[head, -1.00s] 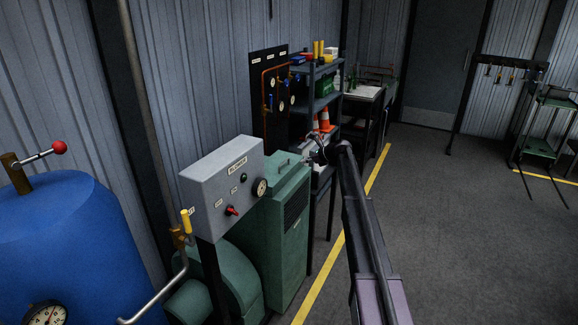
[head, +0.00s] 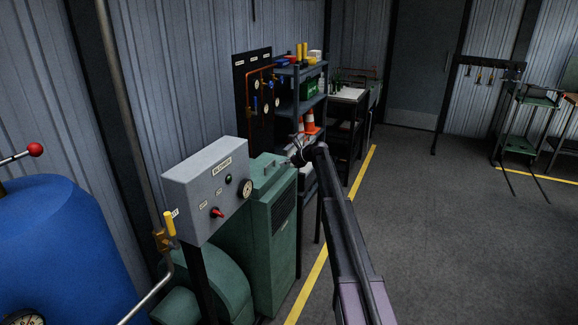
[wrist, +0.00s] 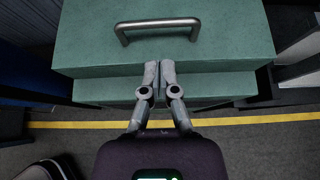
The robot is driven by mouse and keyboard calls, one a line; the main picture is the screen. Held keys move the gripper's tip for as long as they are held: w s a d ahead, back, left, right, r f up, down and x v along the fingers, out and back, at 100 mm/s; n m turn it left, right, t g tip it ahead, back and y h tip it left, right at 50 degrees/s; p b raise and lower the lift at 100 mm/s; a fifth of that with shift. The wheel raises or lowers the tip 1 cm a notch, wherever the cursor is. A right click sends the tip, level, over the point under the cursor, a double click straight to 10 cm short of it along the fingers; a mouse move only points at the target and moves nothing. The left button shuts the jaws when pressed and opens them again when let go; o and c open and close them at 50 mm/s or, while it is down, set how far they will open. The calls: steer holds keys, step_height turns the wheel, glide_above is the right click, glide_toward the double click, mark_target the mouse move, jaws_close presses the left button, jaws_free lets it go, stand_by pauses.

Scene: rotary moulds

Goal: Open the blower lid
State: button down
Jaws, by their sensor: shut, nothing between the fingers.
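The green blower cabinet (head: 285,235) stands behind the grey control box labelled BLOWER. Its lid (wrist: 235,25) is down on top and carries a metal bar handle (wrist: 157,26), which also shows small in the head view. My gripper (wrist: 159,66) is shut and empty. In the wrist view its fingertips lie at the lid's near edge, below the handle in the picture and apart from it. In the head view my gripper (head: 292,158) is at the lid's right edge; whether it touches the lid I cannot tell.
The grey control box (head: 205,190) stands in front of the cabinet, with a blue tank (head: 60,255) at left. A shelf (head: 300,108) with orange cones stands behind. Open floor (head: 430,230) lies right of the yellow line (head: 312,285).

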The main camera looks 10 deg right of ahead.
mark_target(274, 171)
steer(key=shift+b+x, duration=1.25)
steer(key=shift+x, duration=1.75)
